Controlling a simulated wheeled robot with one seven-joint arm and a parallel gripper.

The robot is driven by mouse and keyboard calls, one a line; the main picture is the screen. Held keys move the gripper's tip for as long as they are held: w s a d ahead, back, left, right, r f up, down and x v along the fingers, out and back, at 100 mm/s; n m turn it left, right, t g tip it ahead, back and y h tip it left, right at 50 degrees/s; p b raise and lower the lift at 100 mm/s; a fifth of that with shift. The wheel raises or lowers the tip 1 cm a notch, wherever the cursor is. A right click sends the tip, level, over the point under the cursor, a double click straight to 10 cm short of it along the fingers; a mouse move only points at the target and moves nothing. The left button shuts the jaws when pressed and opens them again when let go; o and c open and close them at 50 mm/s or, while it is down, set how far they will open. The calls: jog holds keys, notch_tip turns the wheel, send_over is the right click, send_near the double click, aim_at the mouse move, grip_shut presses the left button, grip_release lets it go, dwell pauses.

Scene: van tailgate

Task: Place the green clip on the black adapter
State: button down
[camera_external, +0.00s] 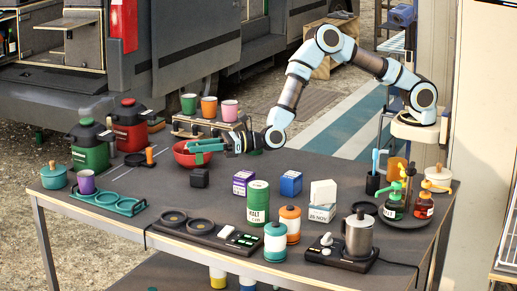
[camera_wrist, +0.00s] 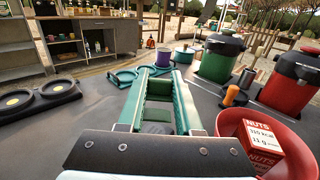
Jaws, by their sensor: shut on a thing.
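The green clip (camera_wrist: 157,114) sits between the jaws in the middle of the wrist view, pointing away from me. My gripper (camera_external: 212,145) is shut on it, held level above the table near the rim of the red bowl. In the external view, the clip and fingers merge into one green shape, and I cannot tell their edges apart. The black adapter (camera_external: 199,178) looks to be the small black block on the table, below and in front of the gripper. I cannot make it out in the wrist view.
The red bowl (camera_wrist: 283,121) holds a NUTS box (camera_wrist: 262,143). Green (camera_external: 88,147) and red (camera_external: 130,126) flasks stand at the left. A purple box (camera_external: 243,183), green tin (camera_external: 258,205) and blue box (camera_external: 290,183) stand right of the black block. Table space left of it is clear.

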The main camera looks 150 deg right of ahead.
aim_at(199, 157)
jog(key=shift+f+p, duration=0.3)
jog(key=shift+f, duration=1.35)
jog(key=shift+c, duration=0.9)
grip_release()
jog(key=b+v, duration=0.3)
jog(key=v, duration=0.9)
jog(key=shift+r, duration=0.1)
